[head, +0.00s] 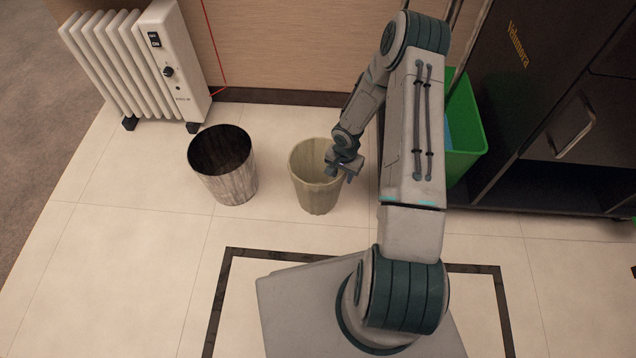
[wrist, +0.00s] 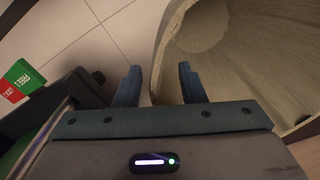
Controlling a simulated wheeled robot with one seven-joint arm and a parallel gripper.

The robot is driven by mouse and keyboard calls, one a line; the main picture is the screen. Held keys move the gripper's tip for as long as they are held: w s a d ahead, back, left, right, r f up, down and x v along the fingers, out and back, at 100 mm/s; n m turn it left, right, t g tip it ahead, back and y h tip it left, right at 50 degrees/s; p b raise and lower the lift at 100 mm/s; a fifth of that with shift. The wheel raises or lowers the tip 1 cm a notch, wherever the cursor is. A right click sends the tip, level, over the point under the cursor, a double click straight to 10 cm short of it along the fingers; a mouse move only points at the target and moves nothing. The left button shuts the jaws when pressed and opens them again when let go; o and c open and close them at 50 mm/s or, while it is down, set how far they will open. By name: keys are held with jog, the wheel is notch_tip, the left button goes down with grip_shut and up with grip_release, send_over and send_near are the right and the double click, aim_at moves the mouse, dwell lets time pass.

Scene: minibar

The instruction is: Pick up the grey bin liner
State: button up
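No loose grey bag shows. The nearest match is an open, bin-shaped, grey-beige vessel (head: 316,192), upright on the tiled floor; I cannot tell whether it is the liner or a bin. A darker, grey streaked bin (head: 236,186) with a dark inside stands to its left. My gripper (head: 341,177) is at the right rim of the grey-beige vessel. In the wrist view my gripper (wrist: 158,86) is open, its two fingers apart. The vessel (wrist: 222,70) fills the right side there; its rim edge runs between the fingers, with no clear contact. The left finger is outside it.
A green bin (head: 466,125) stands right of my arm, beside a dark cabinet (head: 545,165). A white radiator (head: 150,75) stands at the back left by the wall. The floor (head: 110,265) at the front left is clear.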

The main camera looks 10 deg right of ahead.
grip_shut()
jog(key=shift+r, duration=0.1)
